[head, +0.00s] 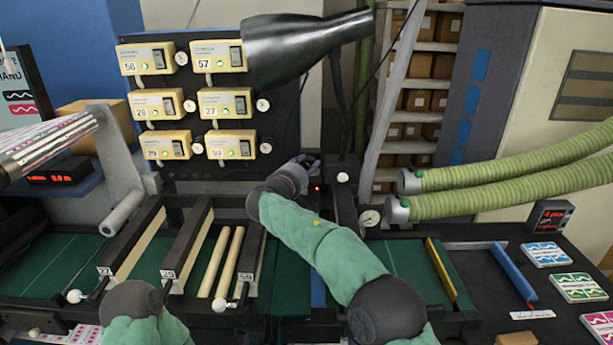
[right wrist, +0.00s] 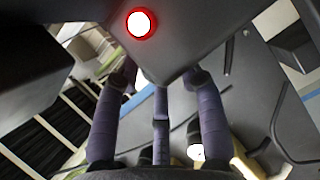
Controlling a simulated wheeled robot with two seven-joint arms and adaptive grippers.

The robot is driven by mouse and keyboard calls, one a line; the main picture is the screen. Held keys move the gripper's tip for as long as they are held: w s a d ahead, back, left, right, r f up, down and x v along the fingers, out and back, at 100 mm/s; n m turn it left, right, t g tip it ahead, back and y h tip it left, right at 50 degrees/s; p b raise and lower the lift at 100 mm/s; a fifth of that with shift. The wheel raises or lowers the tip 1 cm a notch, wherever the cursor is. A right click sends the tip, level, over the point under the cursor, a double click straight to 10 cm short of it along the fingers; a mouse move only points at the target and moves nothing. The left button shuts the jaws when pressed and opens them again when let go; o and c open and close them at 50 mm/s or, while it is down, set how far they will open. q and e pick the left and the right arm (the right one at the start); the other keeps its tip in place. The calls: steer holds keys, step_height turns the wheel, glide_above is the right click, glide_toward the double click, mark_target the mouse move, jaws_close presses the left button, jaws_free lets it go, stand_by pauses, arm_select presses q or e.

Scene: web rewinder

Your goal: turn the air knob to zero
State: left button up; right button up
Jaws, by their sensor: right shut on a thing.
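My right arm reaches forward to the dark column at the middle of the machine in the head view. My right gripper (head: 304,162) is at the column's left side. In the right wrist view its purple fingers (right wrist: 150,78) close on a small pale piece, the air knob (right wrist: 146,75), under the dark housing (right wrist: 195,25). The fingers hide most of the knob, and its setting cannot be read. A round pressure gauge (head: 370,217) sits right of the column; its reading is too small to tell. My left gripper is out of view.
A red-ringed lamp (right wrist: 141,24) glows close to my right fingers. A dark cone (head: 300,45) hangs above. Yellow numbered units (head: 225,103) stand at the back. Green hoses (head: 510,190) run at the right. Rods and bars (head: 228,265) lie left of my right forearm.

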steer(key=shift+a+f+n+b, duration=0.1)
steer(key=shift+f+n+b, duration=0.35)
steer(key=shift+f+n, duration=0.1)
steer(key=o, duration=1.1)
steer(key=shift+r, duration=0.2)
steer(key=shift+r, duration=0.1)
steer(key=shift+s, duration=0.25)
steer(key=v, duration=1.1)
steer(key=shift+s+a, duration=0.15)
steer(key=shift+a, duration=0.05)
